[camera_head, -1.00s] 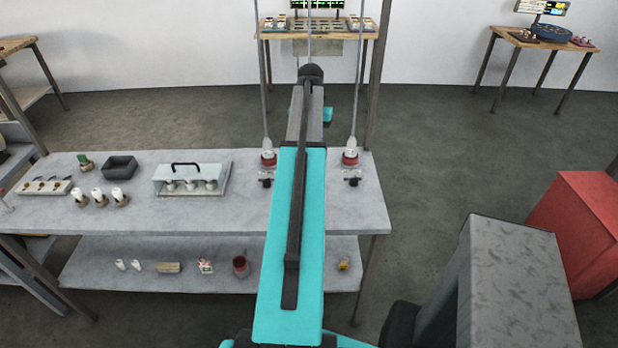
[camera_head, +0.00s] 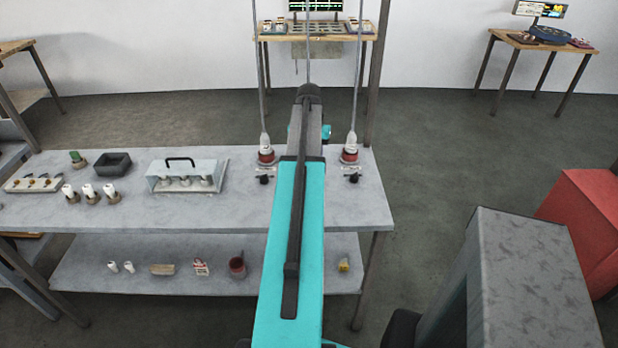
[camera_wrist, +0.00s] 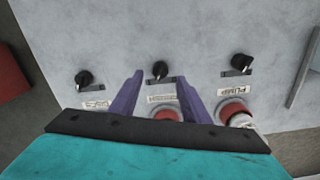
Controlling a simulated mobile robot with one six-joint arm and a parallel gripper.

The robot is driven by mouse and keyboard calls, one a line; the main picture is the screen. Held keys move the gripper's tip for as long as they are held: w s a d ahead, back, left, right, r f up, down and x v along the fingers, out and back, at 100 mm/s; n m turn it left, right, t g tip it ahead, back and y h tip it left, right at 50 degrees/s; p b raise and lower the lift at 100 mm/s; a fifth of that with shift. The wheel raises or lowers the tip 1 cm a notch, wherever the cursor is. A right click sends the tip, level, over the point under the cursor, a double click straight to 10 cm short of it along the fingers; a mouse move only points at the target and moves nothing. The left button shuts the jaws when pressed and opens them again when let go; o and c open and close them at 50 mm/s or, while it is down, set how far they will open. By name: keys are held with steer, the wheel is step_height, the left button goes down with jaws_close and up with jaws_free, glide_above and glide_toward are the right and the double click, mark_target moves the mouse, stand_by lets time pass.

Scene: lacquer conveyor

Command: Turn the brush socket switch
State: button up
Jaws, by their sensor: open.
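Three black rotary switches show in the wrist view, each beside a small white label. The middle switch (camera_wrist: 160,70) stands between the tips of my gripper (camera_wrist: 159,79); its label (camera_wrist: 161,98) is upside down and too blurred to read surely. My gripper's purple fingers are open, one on each side of this switch. I cannot tell whether they touch it. The right switch (camera_wrist: 239,63) has a label reading PUMP (camera_wrist: 238,88), upside down. The left switch (camera_wrist: 84,79) has an unreadable label. In the head view my arm hides the middle switch and my gripper.
Red sockets with hanging cables stand beside the switches, at left (camera_head: 266,154) and right (camera_head: 350,153) of my arm. A clear-sided box with a handle (camera_head: 187,175) and a dark tray (camera_head: 112,164) sit further left on the bench (camera_head: 225,212). A red block (camera_head: 583,220) is at right.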

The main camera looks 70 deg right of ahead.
steer(key=shift+f+b, duration=1.25)
steer(key=shift+f, duration=1.1)
steer(key=shift+c, duration=0.3)
steer(key=c, duration=1)
